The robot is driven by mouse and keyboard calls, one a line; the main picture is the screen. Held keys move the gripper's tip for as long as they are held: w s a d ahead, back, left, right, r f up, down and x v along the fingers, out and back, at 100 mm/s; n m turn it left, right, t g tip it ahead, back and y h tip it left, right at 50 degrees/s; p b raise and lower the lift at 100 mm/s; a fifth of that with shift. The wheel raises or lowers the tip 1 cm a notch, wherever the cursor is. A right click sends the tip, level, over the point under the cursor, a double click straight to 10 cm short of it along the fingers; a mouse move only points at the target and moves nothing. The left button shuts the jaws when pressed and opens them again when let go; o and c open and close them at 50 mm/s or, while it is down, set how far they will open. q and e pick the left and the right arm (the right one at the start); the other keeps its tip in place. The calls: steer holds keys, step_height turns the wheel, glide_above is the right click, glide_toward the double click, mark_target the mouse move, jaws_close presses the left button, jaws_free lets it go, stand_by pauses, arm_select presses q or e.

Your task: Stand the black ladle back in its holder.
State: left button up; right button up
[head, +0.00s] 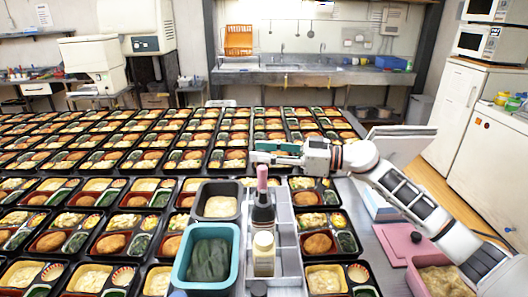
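My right gripper (262,155) reaches in from the right, over the rows of bento trays and just behind the dark bottle. It is seen from the side and small, so I cannot tell whether its fingers are open or shut or hold anything. I cannot clearly make out the black ladle. No ladle holder can be told for sure; a grey metal rack (288,235) stands in front of the gripper. My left gripper is not in view.
The rack holds a dark bottle with a pink cap (262,200) and a pale jar (263,255). A teal tub (180,268) of dark greens and a dark tub (197,202) stand left of it. Filled bento trays (110,243) crowd the table. A pink tub (410,262) is at right.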

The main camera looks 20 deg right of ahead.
steer(key=shift+d, duration=0.1)
steer(key=v, duration=1.1)
steer(key=shift+s+d, duration=0.25)
steer(key=shift+d, duration=0.1)
